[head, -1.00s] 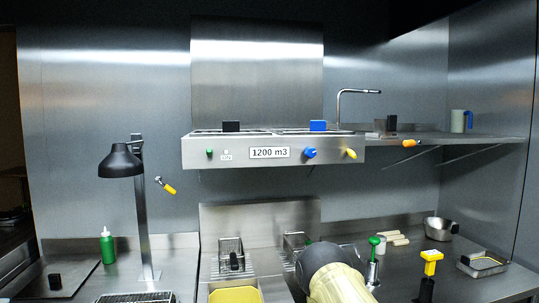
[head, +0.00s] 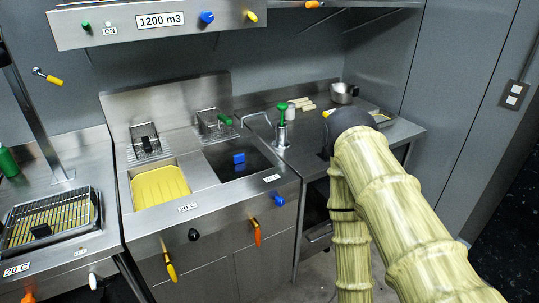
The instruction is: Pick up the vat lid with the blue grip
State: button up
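A blue block-shaped grip (head: 239,159) shows in the head view on a dark rectangular surface (head: 250,167) in the right-hand bay of the fryer counter. The dark surface may be a lid or the inside of the vat; I cannot tell which. The vat on the left (head: 160,187) is uncovered and shows yellow contents. My arm, with bamboo-like links, rises at the right and bends over the counter beyond the fryer. My gripper is not visible; the arm's dark upper joint is apart from the blue grip in the picture.
Two wire baskets, one with a black grip (head: 148,142) and one with a green grip (head: 226,119), sit behind the vats. A green-topped dispenser (head: 282,115) and a metal pot (head: 344,92) stand further right. The hood (head: 100,28) overhangs the back.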

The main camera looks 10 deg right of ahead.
aim_at(237, 159)
jog(key=u, duration=2.05)
jog(key=i, duration=1)
jog(key=z, duration=1.75)
